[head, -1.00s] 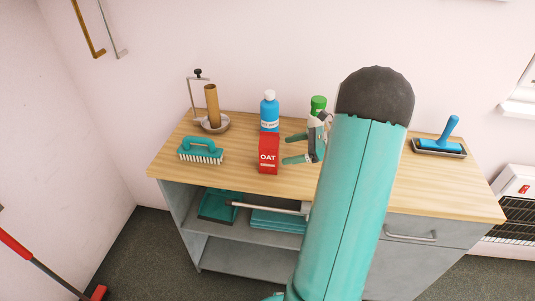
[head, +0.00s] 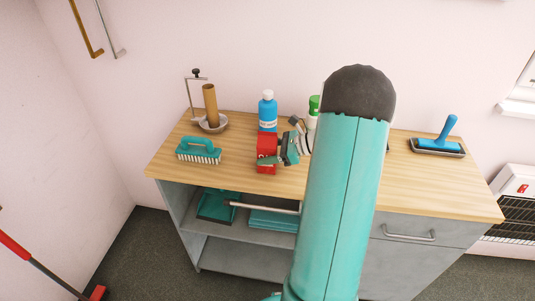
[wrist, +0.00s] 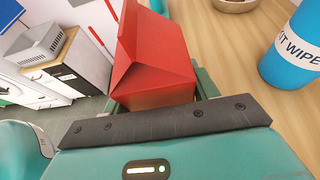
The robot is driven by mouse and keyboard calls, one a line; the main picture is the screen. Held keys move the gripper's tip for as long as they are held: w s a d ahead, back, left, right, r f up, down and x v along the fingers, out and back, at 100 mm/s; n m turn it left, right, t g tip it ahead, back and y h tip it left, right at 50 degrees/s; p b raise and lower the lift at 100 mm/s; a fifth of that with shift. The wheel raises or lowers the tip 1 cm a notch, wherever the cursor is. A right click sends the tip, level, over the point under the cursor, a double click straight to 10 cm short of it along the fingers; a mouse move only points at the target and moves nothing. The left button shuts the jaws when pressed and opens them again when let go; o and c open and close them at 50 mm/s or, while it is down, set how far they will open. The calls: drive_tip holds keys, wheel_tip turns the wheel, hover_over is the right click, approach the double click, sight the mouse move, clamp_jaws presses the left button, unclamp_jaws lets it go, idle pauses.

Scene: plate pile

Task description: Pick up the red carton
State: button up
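The red carton (head: 267,143) stands on the wooden top of the cabinet, in front of a blue bottle. My gripper (head: 272,158) has come in from the right at the carton, with a teal finger across its front face; the other finger is hidden in the head view. In the wrist view the carton (wrist: 155,60) fills the space in front of the palm, with teal finger parts (wrist: 158,100) on both sides of it. The carton is between the fingers, but I cannot tell whether they press on it.
The blue wipes bottle (head: 268,112) stands close behind the carton. A green-capped bottle (head: 314,103) is partly hidden by my arm. A teal brush (head: 199,151) and a holder with a brown roll (head: 211,108) are on the left.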

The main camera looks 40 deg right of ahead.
drive_tip(key=c, duration=0.5)
drive_tip(key=shift+r, duration=0.1)
